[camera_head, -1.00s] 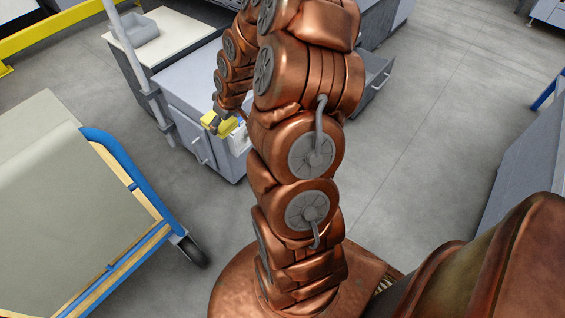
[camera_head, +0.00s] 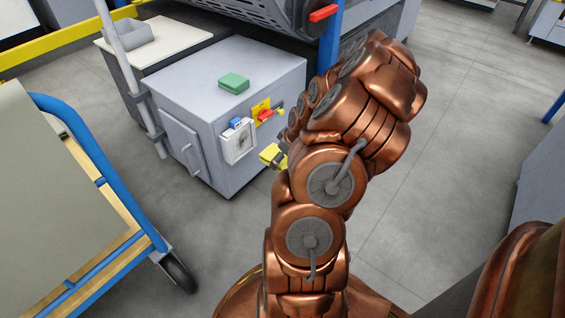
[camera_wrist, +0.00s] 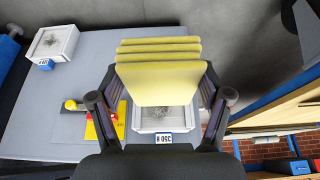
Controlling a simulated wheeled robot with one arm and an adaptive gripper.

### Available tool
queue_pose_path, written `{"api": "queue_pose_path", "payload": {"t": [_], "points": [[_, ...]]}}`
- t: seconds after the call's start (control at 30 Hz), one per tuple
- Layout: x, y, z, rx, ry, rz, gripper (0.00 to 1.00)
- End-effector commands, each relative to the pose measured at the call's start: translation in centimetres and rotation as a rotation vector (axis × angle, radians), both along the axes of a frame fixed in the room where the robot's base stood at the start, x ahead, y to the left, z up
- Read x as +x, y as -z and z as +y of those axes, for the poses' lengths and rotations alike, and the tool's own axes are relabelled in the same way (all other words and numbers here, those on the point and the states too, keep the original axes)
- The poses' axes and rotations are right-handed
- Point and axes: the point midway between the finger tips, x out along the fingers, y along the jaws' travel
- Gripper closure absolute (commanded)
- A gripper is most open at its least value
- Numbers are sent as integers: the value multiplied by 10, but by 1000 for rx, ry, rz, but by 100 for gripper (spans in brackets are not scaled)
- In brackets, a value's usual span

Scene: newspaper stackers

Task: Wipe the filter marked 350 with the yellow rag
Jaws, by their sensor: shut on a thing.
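My gripper (camera_wrist: 160,80) is shut on the folded yellow rag (camera_wrist: 160,66); the rag's layers stand out between the fingers. The filter marked 350 (camera_wrist: 150,118) is a white square frame with a dark smudge, its tag (camera_wrist: 163,138) at its lower edge in the wrist view. The rag overlaps its upper part there; contact cannot be told. In the head view the rag (camera_head: 270,155) appears just right of a white filter (camera_head: 238,145) on the grey cabinet's side, whose blue tag is too small to read. My gripper (camera_head: 279,161) is partly hidden by my arm.
Another white filter (camera_wrist: 55,40) with a tag sits at the wrist view's upper left. A red switch on a yellow plate (camera_head: 262,106) is beside the filter. A green block (camera_head: 233,83) lies on the cabinet (camera_head: 185,80). A blue-railed cart (camera_head: 105,185) stands left; floor shows at right.

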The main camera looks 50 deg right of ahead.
Motion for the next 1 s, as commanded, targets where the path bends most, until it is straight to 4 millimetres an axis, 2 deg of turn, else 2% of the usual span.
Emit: {"api": "queue_pose_path", "payload": {"t": [0.47, 1.0], "points": [[3, 1, 0, 0, -1, 0, 57], [50, 17, 0, 1, -1, 0, 57]]}}
